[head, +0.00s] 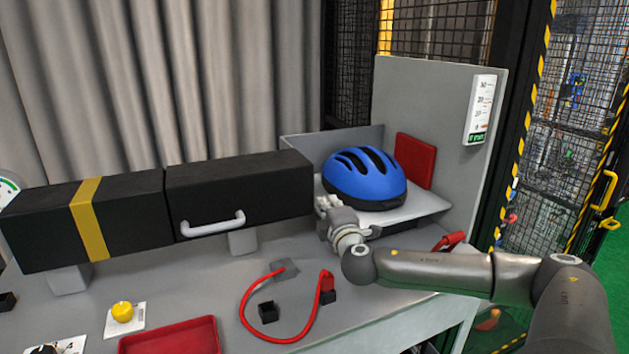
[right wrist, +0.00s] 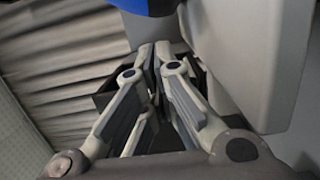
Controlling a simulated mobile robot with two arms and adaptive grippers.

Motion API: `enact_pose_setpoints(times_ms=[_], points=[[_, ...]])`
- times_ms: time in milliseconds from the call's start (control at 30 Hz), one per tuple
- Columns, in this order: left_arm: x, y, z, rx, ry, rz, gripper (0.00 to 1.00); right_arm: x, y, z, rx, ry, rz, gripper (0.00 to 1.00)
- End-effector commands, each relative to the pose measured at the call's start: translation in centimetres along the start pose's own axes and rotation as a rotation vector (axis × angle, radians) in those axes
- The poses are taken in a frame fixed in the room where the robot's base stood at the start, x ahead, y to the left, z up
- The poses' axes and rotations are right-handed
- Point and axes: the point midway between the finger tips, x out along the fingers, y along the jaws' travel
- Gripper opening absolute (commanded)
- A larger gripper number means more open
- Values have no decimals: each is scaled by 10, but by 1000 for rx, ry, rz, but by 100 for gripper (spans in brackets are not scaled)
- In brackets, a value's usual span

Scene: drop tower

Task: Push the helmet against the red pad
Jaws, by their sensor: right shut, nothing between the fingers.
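The blue helmet (head: 364,180) with black vents sits upright on a light grey platform (head: 410,208). The red pad (head: 416,160) is fixed to the grey panel behind and right of it. The helmet overlaps the pad's edge in the head view, and I cannot tell whether they touch. My right gripper (head: 326,204) is shut and empty at the platform's left edge, just left of and below the helmet; contact is unclear. In the right wrist view the fingers (right wrist: 160,52) are together, with a blue strip of helmet (right wrist: 148,4) at the top. My left gripper is not in view.
A black box with a white handle (head: 238,168) stands left of the gripper. The bench holds a red cable (head: 246,312), a red tray (head: 172,338) and a yellow button (head: 122,311). A tall grey panel (head: 415,95) bounds the right side. Mesh fencing stands behind.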

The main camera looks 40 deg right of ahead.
Motion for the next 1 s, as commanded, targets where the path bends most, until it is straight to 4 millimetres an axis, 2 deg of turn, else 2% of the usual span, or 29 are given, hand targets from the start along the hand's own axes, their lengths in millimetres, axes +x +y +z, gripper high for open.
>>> enact_pose_setpoints(times_ms=[33,167,433,700,1000], points=[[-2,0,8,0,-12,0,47,1,0,0,1,-1,0,0],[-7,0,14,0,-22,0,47,11,3,0,2,-2,1,0],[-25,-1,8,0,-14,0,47,47,4,0,2,-3,1,0],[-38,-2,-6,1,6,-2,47,81,2,0,2,-2,-1,0],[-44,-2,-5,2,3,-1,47,99,0,0,0,-1,0,0]])
